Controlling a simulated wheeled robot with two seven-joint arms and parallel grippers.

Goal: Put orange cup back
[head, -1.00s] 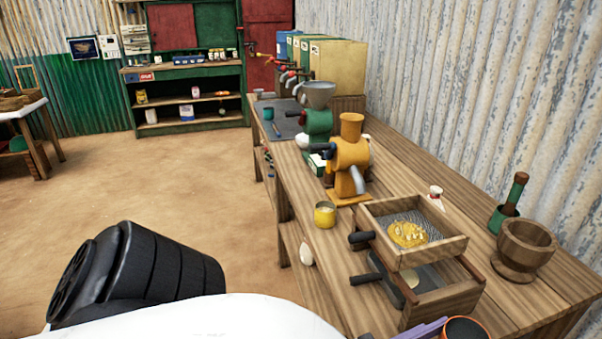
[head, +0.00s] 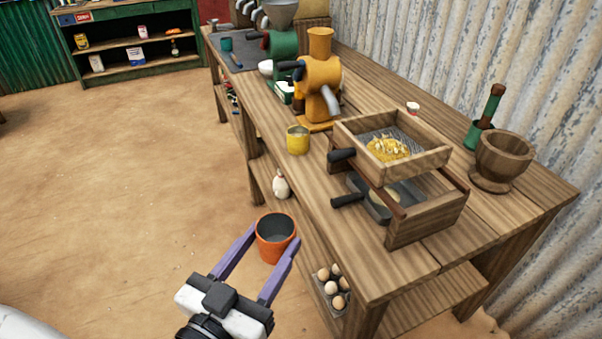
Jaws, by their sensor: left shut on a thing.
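The orange cup (head: 267,252) is upright, with a dark grey inside that looks empty. My left gripper (head: 265,243) is shut on it, with a purple finger on either side of the cup. The cup is held in the air off the left long edge of the wooden table (head: 389,288), beside the lower shelf. My right gripper does not show in the head view.
On the table stand a yellow cup (head: 298,142), an orange grinder (head: 321,78), a green grinder (head: 284,42), a wooden sieve box (head: 436,157) and a mortar (head: 503,157). Eggs (head: 333,286) and a white bottle (head: 281,186) sit on the lower shelf. The tabletop's near corner is bare.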

